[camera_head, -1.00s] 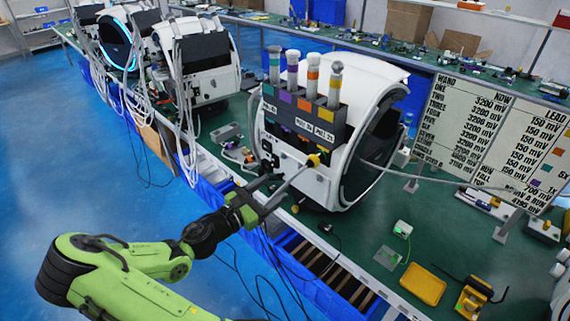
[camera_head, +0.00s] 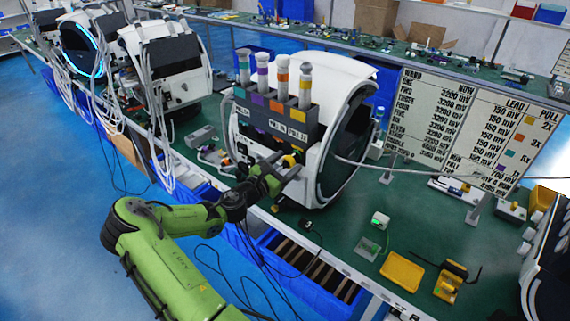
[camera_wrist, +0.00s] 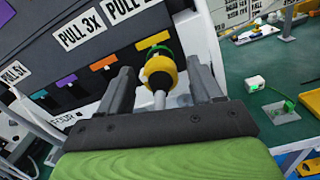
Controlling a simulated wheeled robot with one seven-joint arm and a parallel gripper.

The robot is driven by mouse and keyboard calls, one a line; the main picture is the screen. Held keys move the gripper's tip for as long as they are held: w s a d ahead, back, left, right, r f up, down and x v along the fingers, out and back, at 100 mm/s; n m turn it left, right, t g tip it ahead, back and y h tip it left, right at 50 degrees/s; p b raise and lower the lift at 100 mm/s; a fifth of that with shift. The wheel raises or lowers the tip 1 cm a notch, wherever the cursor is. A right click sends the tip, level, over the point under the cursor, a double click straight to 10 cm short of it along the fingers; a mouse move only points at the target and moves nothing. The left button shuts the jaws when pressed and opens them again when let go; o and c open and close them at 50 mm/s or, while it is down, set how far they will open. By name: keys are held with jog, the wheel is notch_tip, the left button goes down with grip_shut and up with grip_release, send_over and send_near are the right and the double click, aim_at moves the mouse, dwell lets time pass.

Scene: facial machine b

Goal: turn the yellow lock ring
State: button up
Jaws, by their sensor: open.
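The yellow lock ring (camera_wrist: 160,70) sits on a connector at the side of the white machine (camera_head: 345,70), below its dark holder. In the wrist view it lies between the two fingers of my gripper (camera_wrist: 160,82), with a green band beyond it and a pale rod on its near side. My gripper (camera_head: 278,170) is open, with a finger on either side of the ring. Whether a finger touches the ring cannot be told. In the head view the ring (camera_head: 289,161) shows small and partly hidden by my gripper.
The dark holder (camera_head: 262,122) with several coloured tags and upright tubes is just above. A pale cable (camera_head: 370,166) runs right from the machine. A yellow tray (camera_head: 401,272) lies on the green bench in front.

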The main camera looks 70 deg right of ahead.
jog(key=shift+c, duration=0.3)
jog(key=c, duration=1)
jog(key=shift+m, duration=0.3)
jog(key=m+b, duration=0.4)
jog(key=m, duration=0.1)
jog(key=shift+f, duration=0.15)
jog(key=m+b, duration=0.4)
jog(key=m, duration=0.1)
jog(key=shift+m, duration=0.4)
jog(key=o, duration=1.1)
jog(key=shift+c, duration=0.2)
